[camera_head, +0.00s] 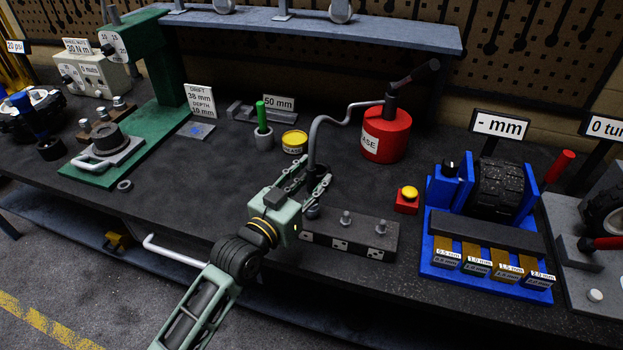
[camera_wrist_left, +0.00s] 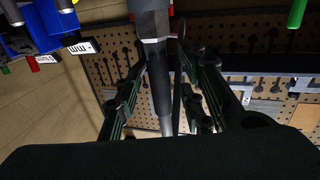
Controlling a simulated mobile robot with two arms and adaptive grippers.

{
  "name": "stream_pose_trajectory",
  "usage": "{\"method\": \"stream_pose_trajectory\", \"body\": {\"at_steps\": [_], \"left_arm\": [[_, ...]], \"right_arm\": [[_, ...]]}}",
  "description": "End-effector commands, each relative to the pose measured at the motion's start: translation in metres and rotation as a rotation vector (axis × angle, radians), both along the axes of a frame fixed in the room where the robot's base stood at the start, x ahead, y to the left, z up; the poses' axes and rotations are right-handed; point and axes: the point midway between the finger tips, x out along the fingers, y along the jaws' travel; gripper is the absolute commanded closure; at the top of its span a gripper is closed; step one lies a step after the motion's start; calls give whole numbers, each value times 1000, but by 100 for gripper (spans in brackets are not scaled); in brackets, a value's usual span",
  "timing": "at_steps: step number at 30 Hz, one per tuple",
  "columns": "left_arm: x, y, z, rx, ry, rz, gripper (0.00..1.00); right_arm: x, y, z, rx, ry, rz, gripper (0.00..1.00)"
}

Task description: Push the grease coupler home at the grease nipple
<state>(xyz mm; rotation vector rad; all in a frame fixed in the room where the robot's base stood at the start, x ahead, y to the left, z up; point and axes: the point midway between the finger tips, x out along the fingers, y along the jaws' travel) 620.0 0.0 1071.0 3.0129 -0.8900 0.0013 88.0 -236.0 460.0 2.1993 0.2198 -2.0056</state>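The left gripper (camera_head: 318,182) reaches in over the left end of a dark block (camera_head: 348,240) with several grease nipples. Its fingers stand on either side of the grease coupler (camera_wrist_left: 158,80) and look closed on it. The coupler is a dark sleeve with a grey hex end, upright above the block's left nipple (camera_head: 313,211). Whether it is fully seated on that nipple cannot be told. The grey hose (camera_head: 314,135) rises from the coupler to the red grease pot (camera_head: 386,136). Two other nipples, a middle one (camera_head: 346,218) and a right one (camera_head: 381,227), stand bare. The right gripper is not in view.
A yellow tin (camera_head: 295,142) and a cup with a green-handled tool (camera_head: 263,135) stand behind the gripper. A red box with a yellow button (camera_head: 407,198) and a blue tyre stand (camera_head: 430,245) are to the right. The bench left of the gripper is mostly clear.

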Motion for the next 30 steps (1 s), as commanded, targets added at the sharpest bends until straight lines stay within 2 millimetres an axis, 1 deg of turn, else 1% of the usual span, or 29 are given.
{"method": "stream_pose_trajectory", "body": {"at_steps": [6, 10, 14, 18, 22, 27, 30], "left_arm": [[-1, 0, -2, 2, 3, 0, 63], [-9, 6, -2, 2, 3, 0, 63], [-29, 19, -2, 3, 3, 0, 63], [-55, 35, -2, 3, 3, -1, 63], [-77, 50, -2, 3, 3, 0, 63], [-95, 62, -2, 1, 3, 1, 63], [-100, 65, -1, 1, 1, 0, 63]], "right_arm": [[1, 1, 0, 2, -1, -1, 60], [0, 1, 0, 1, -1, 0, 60], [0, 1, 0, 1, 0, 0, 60], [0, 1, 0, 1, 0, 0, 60], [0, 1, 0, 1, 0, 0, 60], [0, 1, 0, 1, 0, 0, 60], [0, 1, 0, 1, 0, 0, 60]]}}
